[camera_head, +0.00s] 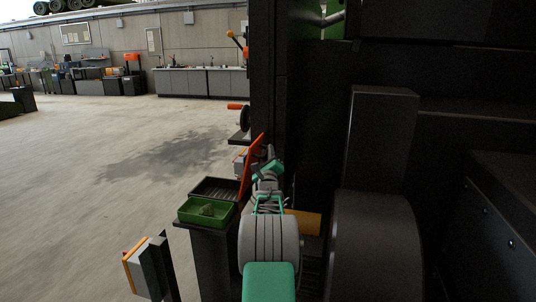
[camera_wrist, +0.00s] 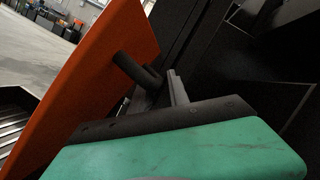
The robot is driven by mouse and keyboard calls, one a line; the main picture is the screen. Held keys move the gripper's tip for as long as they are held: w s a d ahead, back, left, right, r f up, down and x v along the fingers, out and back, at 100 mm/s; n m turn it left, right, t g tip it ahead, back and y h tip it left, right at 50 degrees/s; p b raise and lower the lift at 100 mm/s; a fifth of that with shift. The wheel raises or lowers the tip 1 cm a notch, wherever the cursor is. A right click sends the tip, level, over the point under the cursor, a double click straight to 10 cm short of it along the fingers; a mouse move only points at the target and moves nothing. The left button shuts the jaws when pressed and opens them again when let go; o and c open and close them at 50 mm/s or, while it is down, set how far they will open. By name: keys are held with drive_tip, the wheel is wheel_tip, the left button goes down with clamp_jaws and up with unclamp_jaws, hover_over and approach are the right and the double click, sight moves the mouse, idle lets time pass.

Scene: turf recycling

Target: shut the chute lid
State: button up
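The chute lid looks to be the orange panel (camera_head: 252,163), standing up and tilted at the right edge of a dark ribbed opening (camera_head: 214,188). In the wrist view the orange panel (camera_wrist: 95,65) fills the left side, and a short dark peg (camera_wrist: 131,69) sticks out from its face. My gripper (camera_head: 268,166) is close to the panel's right side in the head view. In the wrist view my gripper (camera_wrist: 164,88) has a pale finger close to the peg's end. Whether the fingers touch or hold the peg is unclear.
A green tray (camera_head: 183,211) with a small lump in it sits in front of the ribbed opening. An orange-edged box (camera_head: 147,268) stands at the lower left. Dark machinery (camera_head: 383,140) blocks the right side. The concrete floor (camera_head: 90,190) to the left is clear.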

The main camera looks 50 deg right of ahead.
clamp_jaws()
drive_tip(key=shift+r, duration=0.3)
idle(0.8)
